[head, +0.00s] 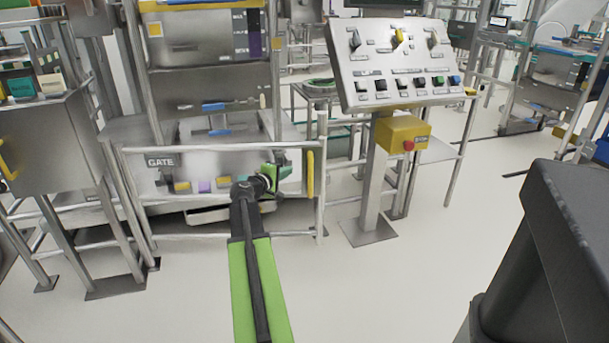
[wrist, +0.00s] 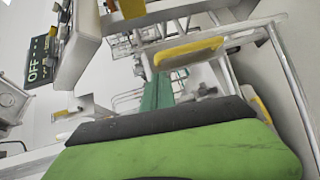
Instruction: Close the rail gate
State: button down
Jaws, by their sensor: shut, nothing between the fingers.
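The rail gate (head: 220,147) is a silver tubular frame with a dark "GATE" label, in front of the metal machine in the head view. A yellow vertical grip (head: 310,175) is at its right end, beside an upright post (head: 322,180). My gripper (head: 284,163) is shut and empty, just left of the yellow grip in the picture. Contact with the rail cannot be told. In the wrist view, my green fingers (wrist: 157,92) point toward a yellow bar (wrist: 188,52) on silver tubing. Whether the gate is latched cannot be made out.
A slanted control panel (head: 398,62) with knobs and buttons stands right of the gate, on a post with a yellow box and red button (head: 404,137). A metal cabinet (head: 45,135) stands at the left. The floor (head: 400,280) in front is clear.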

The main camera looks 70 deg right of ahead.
aim_at(309, 160)
jog(key=b+x, duration=0.2)
jog(key=x, duration=1.2)
jog(key=shift+b, duration=0.35)
jog(key=shift+w, duration=0.1)
